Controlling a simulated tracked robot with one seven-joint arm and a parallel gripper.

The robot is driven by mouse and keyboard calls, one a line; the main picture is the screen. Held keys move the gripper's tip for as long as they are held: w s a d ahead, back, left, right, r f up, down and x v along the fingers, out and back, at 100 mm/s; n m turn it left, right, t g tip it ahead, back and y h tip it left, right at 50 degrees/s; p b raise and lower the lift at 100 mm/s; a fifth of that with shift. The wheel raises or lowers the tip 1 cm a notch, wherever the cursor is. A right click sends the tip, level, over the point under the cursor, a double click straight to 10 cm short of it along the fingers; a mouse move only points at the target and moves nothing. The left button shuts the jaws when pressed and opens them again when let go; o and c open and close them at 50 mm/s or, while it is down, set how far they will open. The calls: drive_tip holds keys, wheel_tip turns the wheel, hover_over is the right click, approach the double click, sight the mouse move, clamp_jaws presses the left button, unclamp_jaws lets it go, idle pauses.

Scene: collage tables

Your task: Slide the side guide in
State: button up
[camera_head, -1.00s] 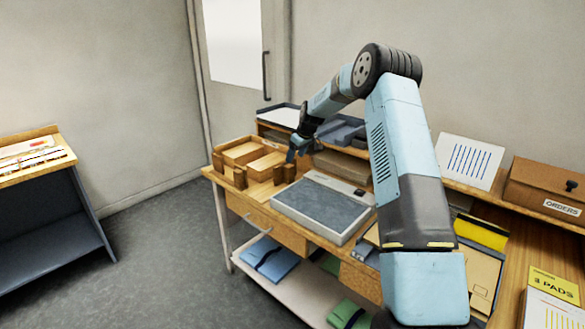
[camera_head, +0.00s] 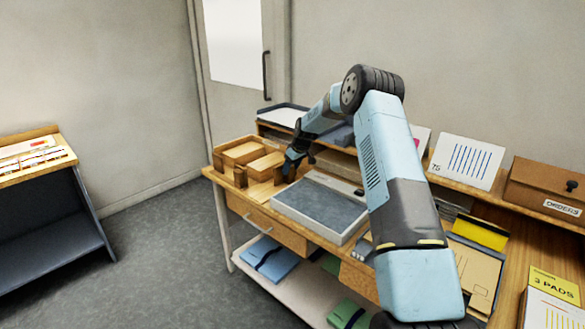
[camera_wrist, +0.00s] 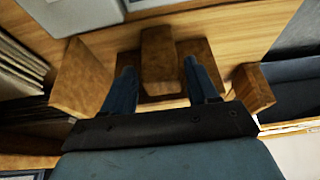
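The wooden jig (camera_head: 258,192) stands at the left end of the bench, with upright wooden blocks along its sides. My gripper (camera_head: 290,174) is down at its right end, next to an upright block (camera_head: 278,174). In the wrist view, a wooden side guide block (camera_wrist: 159,50) stands between the two fingers of my gripper (camera_wrist: 160,72). The fingers are apart, with a narrow gap visible on each side of the block. I cannot tell whether the fingertips touch anything below.
A grey-topped board (camera_head: 318,205) lies on the bench right of the jig. A raised shelf (camera_head: 455,184) runs along the wall with a striped card (camera_head: 466,161) and an orders box (camera_head: 546,190). Another table (camera_head: 30,165) stands at far left, with open floor between.

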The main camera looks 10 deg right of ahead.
drive_tip(key=shift+d, duration=0.1)
clamp_jaws()
